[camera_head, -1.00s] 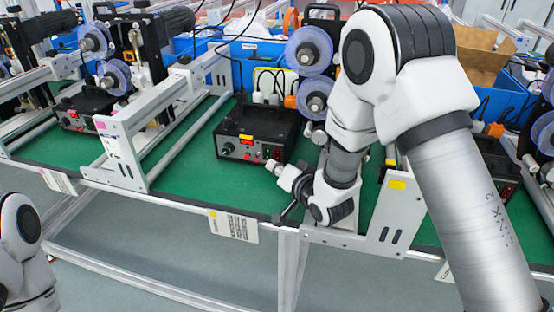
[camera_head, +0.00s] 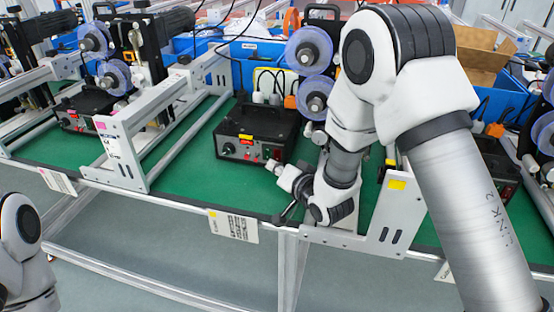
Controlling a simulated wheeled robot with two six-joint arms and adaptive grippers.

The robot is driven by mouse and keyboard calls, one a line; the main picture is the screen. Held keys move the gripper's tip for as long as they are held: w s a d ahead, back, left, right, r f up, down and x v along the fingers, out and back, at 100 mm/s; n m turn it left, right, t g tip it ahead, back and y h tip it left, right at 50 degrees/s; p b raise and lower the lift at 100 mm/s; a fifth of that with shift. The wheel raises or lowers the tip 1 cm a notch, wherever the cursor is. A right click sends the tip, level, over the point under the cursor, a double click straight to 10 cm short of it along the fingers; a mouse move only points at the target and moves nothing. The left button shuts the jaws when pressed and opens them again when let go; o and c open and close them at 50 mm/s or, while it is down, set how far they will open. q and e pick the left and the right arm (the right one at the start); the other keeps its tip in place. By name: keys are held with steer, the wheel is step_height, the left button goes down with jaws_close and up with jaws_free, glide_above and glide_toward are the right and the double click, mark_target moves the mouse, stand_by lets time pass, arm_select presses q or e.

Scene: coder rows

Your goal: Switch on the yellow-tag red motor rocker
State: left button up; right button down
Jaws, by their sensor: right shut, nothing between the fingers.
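A black control box (camera_head: 256,134) with a small yellow tag (camera_head: 246,137) on its front stands on the green bench top. Its front panel has a knob at the left, a small red display and small red parts (camera_head: 277,154) at the right, too small to read as on or off. My right gripper (camera_head: 274,168) is shut and empty, its tip close to the lower right of that panel. I cannot tell whether it touches the box. My left arm shows only in part at the left edge; its gripper is out of view.
Grey metal frames (camera_head: 124,150) stand on both sides of the box; the right one carries a yellow label (camera_head: 397,185). Clear blue reels (camera_head: 309,51) rise behind. A second control box (camera_head: 89,108) stands at the left. Green bench top (camera_head: 190,180) is free left of the yellow-tag box.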

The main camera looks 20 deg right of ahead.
steer(key=shift+w, duration=0.1)
steer(key=shift+w+d, duration=0.25)
steer(key=shift+w+d, duration=0.2)
steer(key=shift+w, duration=0.1)
stand_by(1.0)
steer(key=shift+s, duration=0.15)
steer(key=shift+s+a+f, duration=0.15)
steer(key=shift+s+f, duration=0.1)
steer(key=shift+s, duration=0.05)
steer(key=shift+a, duration=0.25)
